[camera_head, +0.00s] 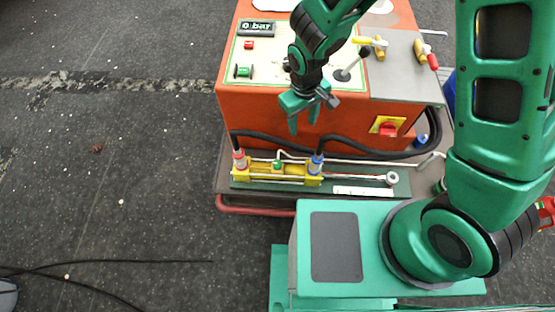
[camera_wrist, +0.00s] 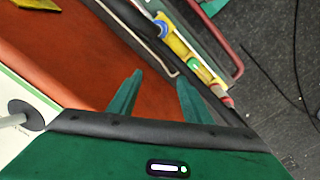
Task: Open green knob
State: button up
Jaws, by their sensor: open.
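A small green knob (camera_head: 278,164) sits on the middle of the yellow cylinder assembly (camera_head: 290,178), between its red and blue fittings. It also shows in the wrist view (camera_wrist: 194,63), beyond my fingers. Another green knob (camera_head: 243,71) is on the pale panel on top of the orange box, below a red one. My gripper (camera_head: 304,120) is pointed down in front of the orange box's front face, above and apart from the cylinder assembly. In the wrist view my gripper (camera_wrist: 160,82) has its two green fingers spread apart, with nothing between them.
The orange box (camera_head: 260,105) carries a gauge display (camera_head: 257,28), a lever (camera_head: 348,68) and yellow valves (camera_head: 380,48). A red button on a yellow plate (camera_head: 388,127) is on its front. Black hoses (camera_head: 350,147) run to the cylinder. The floor at left is mostly clear.

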jog(key=n, duration=0.2)
send_over(277, 163)
notch_tip(277, 163, down, 6)
jog(key=shift+y, duration=0.3)
jog(key=shift+f, duration=5.4)
jog(key=shift+c, duration=0.7)
jog(key=c, duration=0.9)
